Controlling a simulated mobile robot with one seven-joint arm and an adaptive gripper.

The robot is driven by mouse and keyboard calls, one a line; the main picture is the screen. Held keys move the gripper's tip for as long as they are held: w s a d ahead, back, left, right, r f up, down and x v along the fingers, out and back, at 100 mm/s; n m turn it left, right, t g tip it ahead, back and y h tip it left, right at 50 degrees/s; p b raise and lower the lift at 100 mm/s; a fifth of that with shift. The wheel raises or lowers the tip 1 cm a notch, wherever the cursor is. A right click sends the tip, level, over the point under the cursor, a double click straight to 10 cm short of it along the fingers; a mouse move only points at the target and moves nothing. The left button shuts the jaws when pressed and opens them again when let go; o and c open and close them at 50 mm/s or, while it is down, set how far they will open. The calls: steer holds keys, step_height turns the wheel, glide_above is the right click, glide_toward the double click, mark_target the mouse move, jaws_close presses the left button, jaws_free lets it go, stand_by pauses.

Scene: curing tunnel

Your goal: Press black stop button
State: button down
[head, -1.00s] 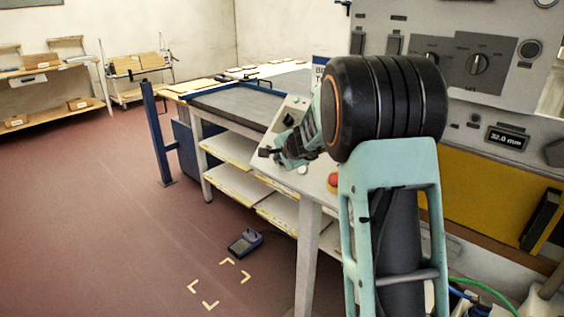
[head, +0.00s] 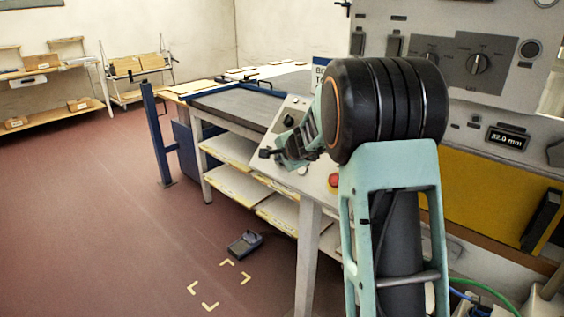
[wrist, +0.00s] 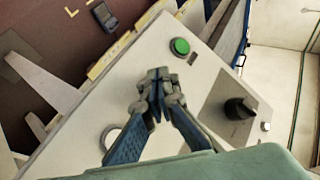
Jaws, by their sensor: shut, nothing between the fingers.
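My gripper (wrist: 155,95) is shut and empty, with its fingertips over the sloped light-grey control panel (wrist: 75,128) in the wrist view. I cannot tell whether it touches the panel. The gripper also shows in the head view (head: 268,153), left of my dark wrist joint. I see no black push button for certain; one may be hidden behind the fingers. A green button (wrist: 180,46) lies beyond the fingertips. A black rotary knob (wrist: 240,107) sits on a dark plate to the right. A white button (wrist: 111,137) is partly hidden at the lower left.
A red button (head: 334,180) is on the panel beside my arm in the head view. A machine front with a dial (head: 478,63) and a display (head: 506,138) stands at the right. A foot pedal (head: 245,244) lies on the floor. The floor at left is clear.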

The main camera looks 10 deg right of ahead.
steer(key=shift+s+a+r, duration=0.25)
steer(key=shift+a+r, duration=0.1)
steer(key=shift+r, duration=0.05)
steer(key=s+a+r+p, duration=0.2)
steer(key=r, duration=0.1)
steer(key=shift+a+r+p, duration=0.25)
steer(key=shift+a+p, duration=0.05)
steer(key=shift+a, duration=0.1)
steer(key=shift+r, duration=0.1)
stand_by(0.5)
